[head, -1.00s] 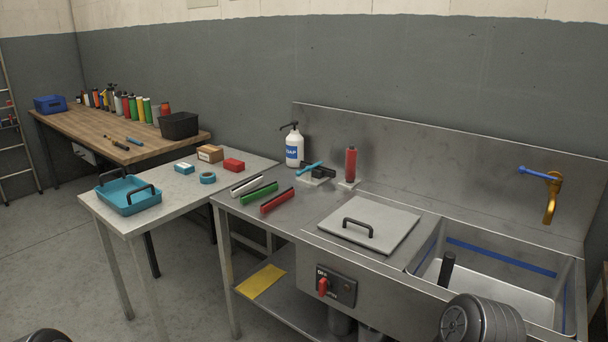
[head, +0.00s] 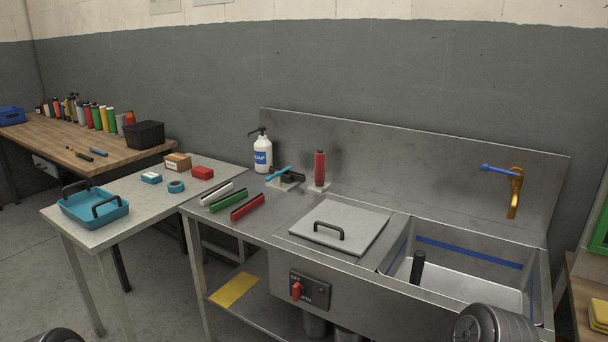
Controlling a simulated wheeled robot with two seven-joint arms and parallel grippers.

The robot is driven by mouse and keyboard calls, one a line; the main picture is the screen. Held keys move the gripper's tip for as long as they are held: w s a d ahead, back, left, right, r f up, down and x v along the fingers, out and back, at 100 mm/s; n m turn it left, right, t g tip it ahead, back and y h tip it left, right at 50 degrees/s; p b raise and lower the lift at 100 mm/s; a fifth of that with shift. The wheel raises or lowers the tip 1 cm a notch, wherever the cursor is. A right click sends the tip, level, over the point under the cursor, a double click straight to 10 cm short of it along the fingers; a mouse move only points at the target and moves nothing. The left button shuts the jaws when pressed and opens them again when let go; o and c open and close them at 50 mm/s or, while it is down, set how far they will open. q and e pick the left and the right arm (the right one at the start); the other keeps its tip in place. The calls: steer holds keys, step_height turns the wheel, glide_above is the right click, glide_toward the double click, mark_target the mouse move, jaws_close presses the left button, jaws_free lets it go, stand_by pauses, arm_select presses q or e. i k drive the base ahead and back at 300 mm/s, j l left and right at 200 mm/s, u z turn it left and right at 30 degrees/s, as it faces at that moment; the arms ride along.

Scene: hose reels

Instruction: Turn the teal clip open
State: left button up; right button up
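A small teal lever-like piece (head: 277,173), which looks like the teal clip, sits on a black block (head: 293,176) at the back of the steel counter, right of the soap bottle. It slants up to the right across the block's left side. It is small in view, so I cannot tell how it is fastened. Neither of my grippers is visible; only rounded dark parts of my arms show at the bottom left and bottom right edges, well away from the clip.
A white soap bottle (head: 263,153) and a red cylinder (head: 319,168) flank the clip. Green (head: 229,200) and red (head: 247,207) bars lie in front. A lid with a black handle (head: 341,228) and a sink (head: 458,275) are to the right. A teal tray (head: 93,207) is left.

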mark_target(277, 174)
steer(key=i+j+z, duration=0.1)
steer(key=z, duration=0.4)
steer(key=j+z, duration=0.3)
steer(key=z, duration=0.15)
steer(key=i+j+z, duration=0.1)
steer(key=j+z, duration=0.15)
steer(key=z, duration=0.25)
steer(key=j+z, duration=0.25)
steer(key=z, duration=0.2)
steer(key=j+z, duration=0.1)
steer(key=j, duration=0.3)
steer(key=k+j+z, duration=0.1)
steer(key=j, duration=0.25)
steer(key=k+j+z, duration=0.1)
steer(key=j, duration=0.3)
steer(key=k+j+z, duration=0.1)
steer(key=j, duration=0.25)
steer(key=k+j+z, duration=0.1)
steer(key=j, duration=0.3)
steer(key=k+j+z, duration=0.1)
steer(key=j, duration=0.25)
steer(key=k, duration=0.05)
